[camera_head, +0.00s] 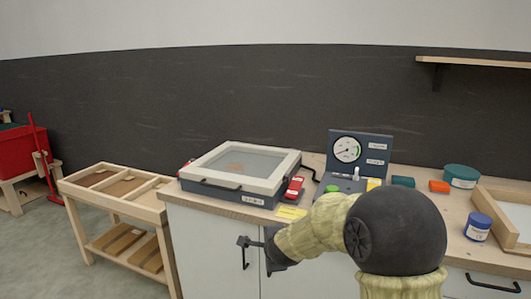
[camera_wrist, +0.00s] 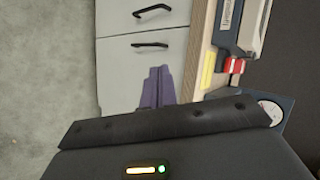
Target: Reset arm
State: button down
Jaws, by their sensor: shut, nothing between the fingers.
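My arm (camera_head: 318,228) reaches from the lower right toward the left in the head view, in front of the cabinet. My gripper (camera_head: 246,242) is at its far end, in front of the white cabinet doors and below the worktop's front edge. In the wrist view my gripper (camera_wrist: 157,76) shows as two purple-grey fingers lying together, shut and empty. A dark part of my wrist hides the lower part of that view.
The worktop (camera_head: 312,165) carries a framed box (camera_head: 240,172), red clamps (camera_head: 293,188), a gauge panel (camera_head: 360,150), a blue jar (camera_head: 478,226) and a teal tin (camera_head: 461,176). A wooden cart (camera_head: 118,195) stands left. Grey floor (camera_head: 50,255) is clear there.

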jog(key=s+d+f+n+g+h, duration=0.1)
jog(key=s+d+f+n+g, duration=0.1)
jog(key=s+d+n, duration=0.5)
jog(key=s+d+f+n+g, duration=0.2)
jog(key=s+n+g, duration=0.15)
jog(key=s, duration=0.75)
jog(key=s+d+f+n+g+h, duration=0.1)
jog(key=s+d+n+g, duration=0.1)
jog(key=s+d+n, duration=0.55)
notch_tip(320, 180, up, 25)
jog(key=s+a+m+p, duration=0.1)
jog(key=a+p, duration=0.1)
jog(key=p, duration=2.3)
jog(key=shift+s+a+f, duration=0.15)
jog(key=shift+s+a, duration=0.05)
jog(key=shift+s, duration=0.1)
